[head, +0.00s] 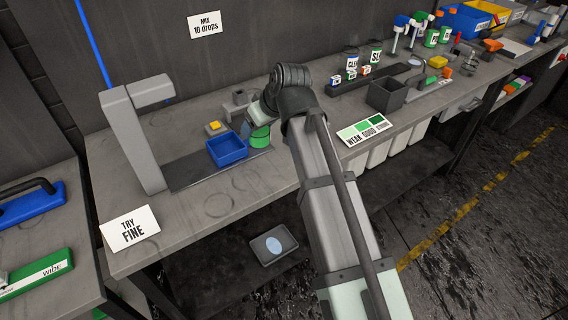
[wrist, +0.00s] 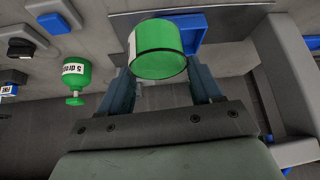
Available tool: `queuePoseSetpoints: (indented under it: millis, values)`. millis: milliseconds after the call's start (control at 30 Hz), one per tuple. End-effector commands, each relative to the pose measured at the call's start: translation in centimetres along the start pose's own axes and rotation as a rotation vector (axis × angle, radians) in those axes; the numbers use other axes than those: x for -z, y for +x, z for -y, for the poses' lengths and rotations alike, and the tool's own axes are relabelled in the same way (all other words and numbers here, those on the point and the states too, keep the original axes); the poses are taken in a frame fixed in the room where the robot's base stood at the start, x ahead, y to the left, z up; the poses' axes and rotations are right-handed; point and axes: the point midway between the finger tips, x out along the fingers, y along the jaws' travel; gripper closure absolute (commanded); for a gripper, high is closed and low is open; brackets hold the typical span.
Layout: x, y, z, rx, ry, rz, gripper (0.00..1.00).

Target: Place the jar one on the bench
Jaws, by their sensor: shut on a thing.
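A green jar (wrist: 158,55) with a white label edge on its left side sits between the fingers of my gripper (wrist: 162,84) in the wrist view. The label text cannot be read. In the head view the green jar (head: 260,138) shows just below my gripper (head: 256,124), right beside a blue tray (head: 227,149). The jar is over the grey bench (head: 205,208); whether its base touches the surface cannot be told. My arm hides part of the bench behind it.
A tall grey stand (head: 132,138) rises left of the blue tray, with a dark plate (head: 190,178) at its foot. Bench front is clear.

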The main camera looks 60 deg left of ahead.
Motion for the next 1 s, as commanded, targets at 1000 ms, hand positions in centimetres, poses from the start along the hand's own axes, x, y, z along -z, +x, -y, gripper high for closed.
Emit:
queuePoseSetpoints:
  millis: [1000]
  values:
    - [-6.1, 6.4, 1.2, 0.034, -0.079, 0.018, 0.68]
